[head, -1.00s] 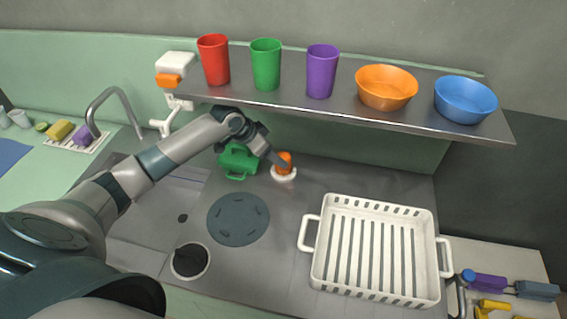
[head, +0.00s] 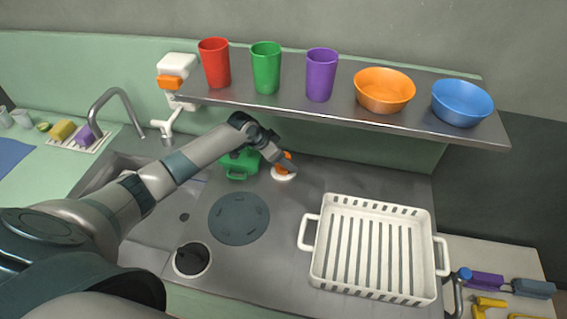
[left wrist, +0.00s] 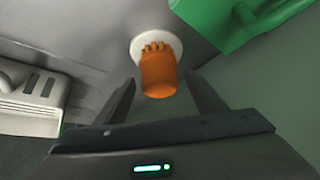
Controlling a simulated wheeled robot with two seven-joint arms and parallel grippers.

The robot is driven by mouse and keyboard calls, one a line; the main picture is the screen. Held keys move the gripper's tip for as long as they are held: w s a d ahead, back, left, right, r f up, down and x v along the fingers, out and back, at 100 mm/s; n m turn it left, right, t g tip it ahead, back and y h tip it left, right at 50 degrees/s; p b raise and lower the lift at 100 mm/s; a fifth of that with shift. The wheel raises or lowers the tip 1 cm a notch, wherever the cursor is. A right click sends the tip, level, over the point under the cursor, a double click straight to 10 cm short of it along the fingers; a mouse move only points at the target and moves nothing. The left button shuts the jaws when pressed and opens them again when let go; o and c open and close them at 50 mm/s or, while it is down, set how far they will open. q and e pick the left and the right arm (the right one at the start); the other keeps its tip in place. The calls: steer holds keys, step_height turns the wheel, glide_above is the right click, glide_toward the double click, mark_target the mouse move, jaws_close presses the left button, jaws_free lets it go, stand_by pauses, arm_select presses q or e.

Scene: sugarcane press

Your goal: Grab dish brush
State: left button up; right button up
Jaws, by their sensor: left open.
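The dish brush appears to be the orange-handled thing (left wrist: 158,76) on a round white base (left wrist: 146,42). In the head view its orange top (head: 287,155) and white base (head: 282,174) show at the back of the counter, partly covered by my gripper. My left gripper (head: 284,166) is open. In the left wrist view its two fingers (left wrist: 160,84) stand on either side of the orange handle, with visible gaps, so it holds nothing. My right gripper is not in view.
A green container (head: 238,166) stands close left of the brush. The metal shelf (head: 420,129) with cups and bowls overhangs the back. A white dish rack (head: 309,232) is at the right. A sink lies left, and the counter between is mostly clear.

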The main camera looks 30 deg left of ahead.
mark_target(287, 154)
arm_select(q)
steer(key=c, duration=1.1)
steer(key=shift+c, duration=0.6)
steer(key=shift+s+f, duration=0.1)
steer(key=shift+r+b, duration=0.55)
steer(key=shift+r, duration=0.05)
step_height(287, 154, up, 2)
steer(key=shift+r+b, duration=0.15)
steer(key=shift+b, duration=0.55)
steer(key=s+d+b, duration=0.2)
steer(key=s, duration=0.6)
steer(key=s+d+b, duration=0.2)
steer(key=s, duration=0.7)
steer(key=shift+d, duration=0.25)
